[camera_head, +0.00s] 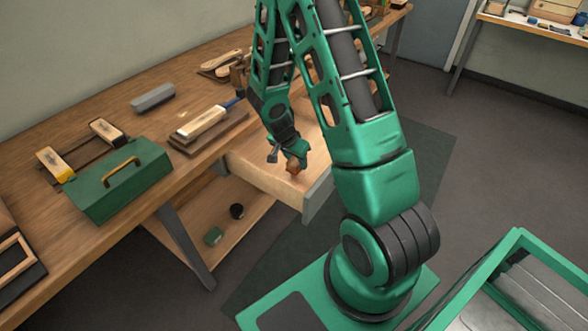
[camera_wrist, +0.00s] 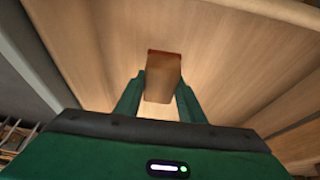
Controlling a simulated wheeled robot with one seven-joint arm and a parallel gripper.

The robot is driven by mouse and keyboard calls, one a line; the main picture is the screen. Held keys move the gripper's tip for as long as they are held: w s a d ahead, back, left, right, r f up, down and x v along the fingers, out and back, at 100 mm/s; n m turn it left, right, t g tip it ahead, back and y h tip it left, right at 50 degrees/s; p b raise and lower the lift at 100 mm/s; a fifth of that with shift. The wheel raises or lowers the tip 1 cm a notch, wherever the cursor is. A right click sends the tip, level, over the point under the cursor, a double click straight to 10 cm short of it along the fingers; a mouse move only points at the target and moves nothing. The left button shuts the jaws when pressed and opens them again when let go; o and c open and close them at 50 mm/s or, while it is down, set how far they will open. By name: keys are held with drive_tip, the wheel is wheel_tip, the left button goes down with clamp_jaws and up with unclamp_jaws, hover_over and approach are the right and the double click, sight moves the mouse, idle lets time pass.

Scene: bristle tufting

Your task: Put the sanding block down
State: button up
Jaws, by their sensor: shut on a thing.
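The sanding block (camera_wrist: 162,80) is a small brown block with a reddish edge. In the wrist view it sits between the two green fingers of my gripper (camera_wrist: 158,98), which is shut on it. In the head view my gripper (camera_head: 284,162) holds the block (camera_head: 293,167) over the open drawer (camera_head: 262,181) at the front of the workbench. The drawer's pale wooden floor shows around the block and looks bare. I cannot tell whether the block touches the drawer floor.
On the workbench (camera_head: 100,238) are a green toolbox (camera_head: 118,183), a grey block (camera_head: 153,98) and a brush-like tool on a wooden board (camera_head: 208,133). A lower shelf (camera_head: 222,215) holds small dark items. A green-framed cart (camera_head: 515,285) stands at the lower right.

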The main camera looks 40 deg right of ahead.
sight(297, 170)
drive_tip(key=shift+f, duration=1.95)
drive_tip(key=shift+s+f, duration=0.1)
drive_tip(key=shift+f, duration=0.1)
drive_tip(key=o, duration=1.1)
drive_tip(key=shift+s+f, duration=0.1)
drive_tip(key=shift+a+r, duration=0.1)
drive_tip(key=shift+r, duration=0.4)
drive_tip(key=v, duration=1.2)
drive_tip(key=s+d+r+n, duration=0.1)
drive_tip(key=s+d+r, duration=0.3)
drive_tip(key=s+r, duration=0.3)
drive_tip(key=s+a+r+n+y, duration=0.1)
drive_tip(key=s+r+n+y, duration=0.1)
drive_tip(key=s+r, duration=0.4)
drive_tip(key=s+a+r+n+g+y, duration=0.1)
drive_tip(key=s+r+n, duration=0.3)
drive_tip(key=s, duration=0.9)
wheel_tip(297, 170, up, 4)
drive_tip(key=shift+s+a+f+n+g+y, duration=0.15)
drive_tip(key=shift+s+a+n+g+y, duration=0.15)
drive_tip(key=shift+y, duration=0.5)
